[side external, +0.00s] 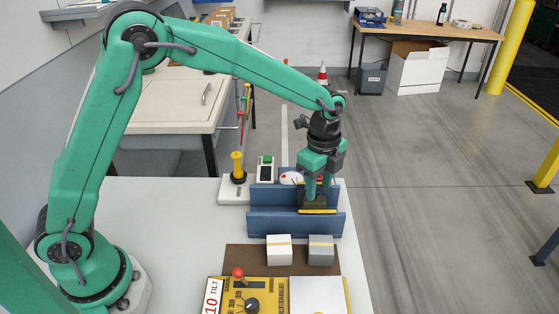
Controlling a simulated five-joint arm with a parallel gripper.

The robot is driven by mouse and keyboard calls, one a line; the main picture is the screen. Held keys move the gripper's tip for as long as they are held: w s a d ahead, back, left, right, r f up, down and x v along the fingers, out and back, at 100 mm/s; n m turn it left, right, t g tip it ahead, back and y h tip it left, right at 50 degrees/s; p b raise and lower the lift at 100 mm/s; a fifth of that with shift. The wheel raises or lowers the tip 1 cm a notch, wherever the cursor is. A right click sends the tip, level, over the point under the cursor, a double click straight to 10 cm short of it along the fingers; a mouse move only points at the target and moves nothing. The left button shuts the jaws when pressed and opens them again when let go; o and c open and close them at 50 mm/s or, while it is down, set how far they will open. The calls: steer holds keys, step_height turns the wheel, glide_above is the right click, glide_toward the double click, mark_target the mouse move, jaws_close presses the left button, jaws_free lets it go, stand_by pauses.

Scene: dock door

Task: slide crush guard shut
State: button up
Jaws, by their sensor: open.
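A blue fixture (275,222) with two parallel upright walls stands on the white table. Between its walls, toward the right end, is a dark piece with yellow edges (318,211), which looks like the crush guard. My gripper (318,195) points down over this piece, its fingers open and low between the blue walls. The fingers cover part of the piece, and I cannot tell whether they touch it. The left part of the channel between the walls looks empty, though the front wall hides its floor.
Behind the fixture stand a yellow-topped post (237,165) and a small box with a green button (265,168). In front are a white block (279,250), a grey block (321,250) and a yellow control panel (250,298). The white table (170,225) is clear on the left.

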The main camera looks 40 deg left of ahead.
mark_target(318, 189)
steer(key=shift+r, duration=3.9)
steer(key=shift+r, duration=0.1)
steer(key=s+a+r+n+t, duration=0.3)
steer(key=s+a+r+n, duration=0.6)
steer(key=s, duration=0.3)
steer(key=s+a+f+n+t, duration=0.1)
steer(key=s+a+n, duration=0.2)
steer(key=s, duration=0.3)
steer(key=s+a+f+n+t, duration=0.1)
steer(key=s+a+n, duration=0.2)
steer(key=s+n, duration=0.3)
steer(key=shift+s+a+f+t, duration=0.15)
steer(key=shift+s+f+t, duration=0.05)
steer(key=shift+f+t, duration=0.1)
